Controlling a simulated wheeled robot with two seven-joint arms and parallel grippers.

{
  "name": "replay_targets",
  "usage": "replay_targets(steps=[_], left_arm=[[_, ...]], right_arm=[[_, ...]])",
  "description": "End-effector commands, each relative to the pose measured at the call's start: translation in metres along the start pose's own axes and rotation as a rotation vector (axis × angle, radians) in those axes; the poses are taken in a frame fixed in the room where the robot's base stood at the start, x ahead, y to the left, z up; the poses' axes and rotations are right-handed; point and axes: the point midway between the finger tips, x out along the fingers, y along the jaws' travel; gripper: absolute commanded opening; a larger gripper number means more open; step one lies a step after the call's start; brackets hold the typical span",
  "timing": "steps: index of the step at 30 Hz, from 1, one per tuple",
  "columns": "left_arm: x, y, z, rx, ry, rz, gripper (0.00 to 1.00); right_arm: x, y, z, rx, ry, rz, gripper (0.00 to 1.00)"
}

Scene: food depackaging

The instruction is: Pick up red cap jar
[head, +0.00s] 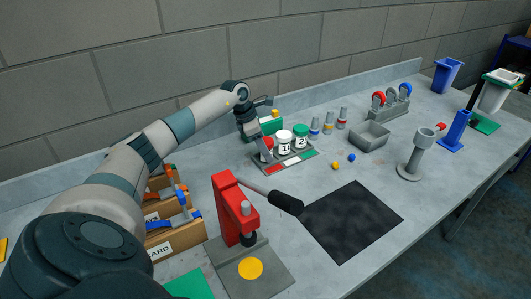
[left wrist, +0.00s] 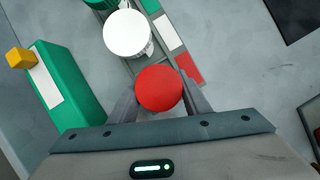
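The red cap jar (left wrist: 159,88) stands between the two fingers of my left gripper (left wrist: 158,97) in the left wrist view. One finger is on each side of it; I cannot tell whether they touch it. In the head view the jar (head: 267,143) is at the left end of a grey rack (head: 285,163), partly hidden by my left gripper (head: 262,138). A white-capped jar (head: 284,140) and a green-capped jar (head: 301,135) stand to its right in the rack. My right gripper is not in view.
A green box (left wrist: 66,90) stands close to the left gripper. A red press (head: 228,205) and wooden bins (head: 175,235) stand nearer on the left. A grey tray (head: 370,136) and a grey stand (head: 413,160) are to the right. A black mat (head: 350,220) lies bare.

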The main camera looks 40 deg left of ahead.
Motion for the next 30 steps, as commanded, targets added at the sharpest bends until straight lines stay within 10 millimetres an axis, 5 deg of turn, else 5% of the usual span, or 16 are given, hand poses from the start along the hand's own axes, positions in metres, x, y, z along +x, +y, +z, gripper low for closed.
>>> replay_targets(steps=[14,30], left_arm=[[-0.005,0.001,0.003,0.001,-0.002,0.002,0.20],[-0.073,0.001,0.031,0.002,-0.002,0.003,0.20]], right_arm=[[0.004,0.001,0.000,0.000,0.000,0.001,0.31],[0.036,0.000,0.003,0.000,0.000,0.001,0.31]])
